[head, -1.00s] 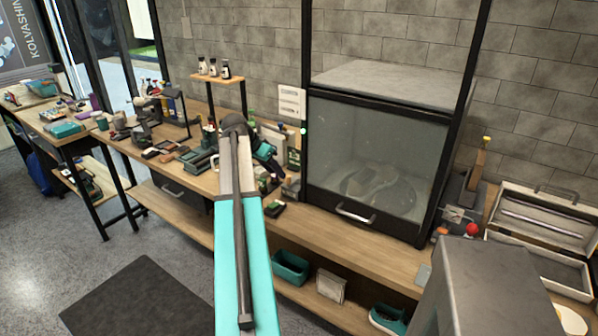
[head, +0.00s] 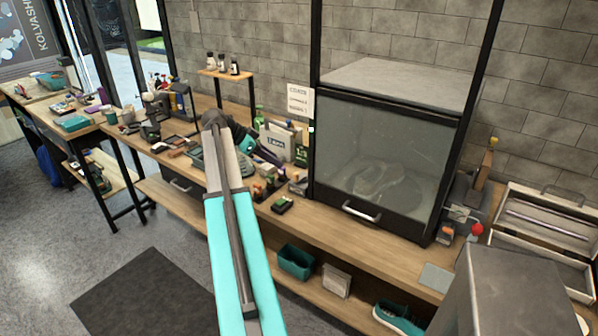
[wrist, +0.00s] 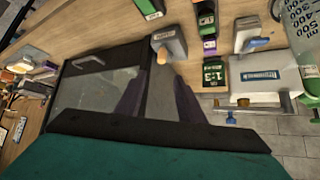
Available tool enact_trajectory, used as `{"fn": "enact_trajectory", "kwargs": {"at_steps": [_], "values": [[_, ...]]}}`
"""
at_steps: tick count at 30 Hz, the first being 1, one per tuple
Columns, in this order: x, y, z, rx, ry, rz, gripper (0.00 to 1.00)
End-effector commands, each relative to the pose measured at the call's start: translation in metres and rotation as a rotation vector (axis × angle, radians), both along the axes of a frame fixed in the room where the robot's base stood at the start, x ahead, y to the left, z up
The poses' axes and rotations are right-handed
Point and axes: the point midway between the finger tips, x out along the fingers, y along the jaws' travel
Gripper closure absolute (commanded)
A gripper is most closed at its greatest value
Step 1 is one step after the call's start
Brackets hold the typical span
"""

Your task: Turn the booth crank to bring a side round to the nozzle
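The booth (head: 318,195) is a dark-framed box with a glass front, a bar handle and a grey top. Through its hazy glass I faintly see a shoe-like shape (head: 375,178) on a round plate. A red ball knob (head: 477,229) shows at the booth's right side; it looks like the crank's, but I cannot be sure. My gripper (head: 268,150) is left of the booth above the bench, well away from that knob. In the wrist view my gripper (wrist: 158,90) has its dark fingers apart with nothing between them; the booth's front handle (wrist: 90,62) shows at left.
Bottles and boxes crowd the bench left of the booth, including a white box (wrist: 265,78) and a green box (wrist: 213,72). An open case (head: 545,225) lies at right. A teal sneaker (head: 398,318) and teal bin (head: 295,262) are on the low shelf.

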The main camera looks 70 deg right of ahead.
Motion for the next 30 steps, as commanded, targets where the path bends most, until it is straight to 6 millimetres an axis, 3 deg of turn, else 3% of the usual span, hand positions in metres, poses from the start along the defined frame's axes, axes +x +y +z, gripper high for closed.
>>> {"fn": "enact_trajectory", "kwargs": {"at_steps": [8,30], "values": [[-0.011,-0.01,-0.014,0.002,0.001,0.001,0.65],[-0.059,-0.06,-0.084,0.001,0.0,0.002,0.65]]}}
